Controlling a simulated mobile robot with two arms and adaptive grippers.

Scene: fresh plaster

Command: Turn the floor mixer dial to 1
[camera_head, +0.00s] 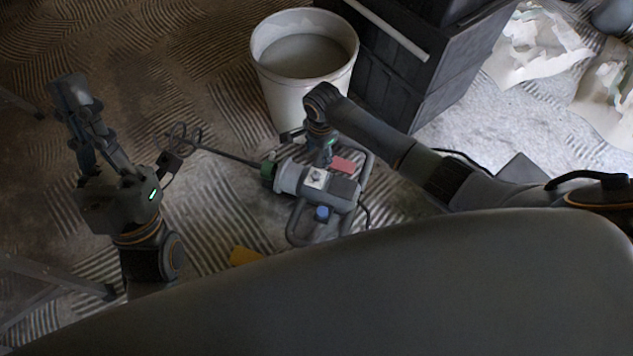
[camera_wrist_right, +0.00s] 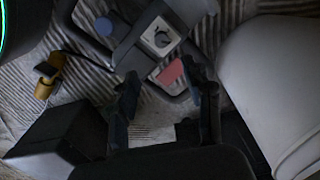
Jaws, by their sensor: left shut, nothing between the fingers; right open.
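The floor mixer (camera_head: 290,178) lies on the ribbed floor, its whisk rod pointing left. Its dial (camera_head: 316,178) is a dark knob on a small white plate; in the right wrist view the dial (camera_wrist_right: 161,39) is near the top centre. Its setting is too small to read. A red part (camera_head: 342,164) and a blue part (camera_head: 322,213) are also on the mixer. My right gripper (camera_head: 325,150) is over the mixer beside the dial; in the wrist view its fingers (camera_wrist_right: 166,88) are open and empty, below the dial. My left gripper (camera_head: 72,92) is shut and empty at the left, away from the mixer.
A white bucket (camera_head: 290,92) of grey material stands behind the mixer, close to my right arm. A dark crate (camera_head: 390,75) is behind at right. Torn white sheets (camera_head: 540,45) lie far right. An orange item (camera_head: 243,256) is in front.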

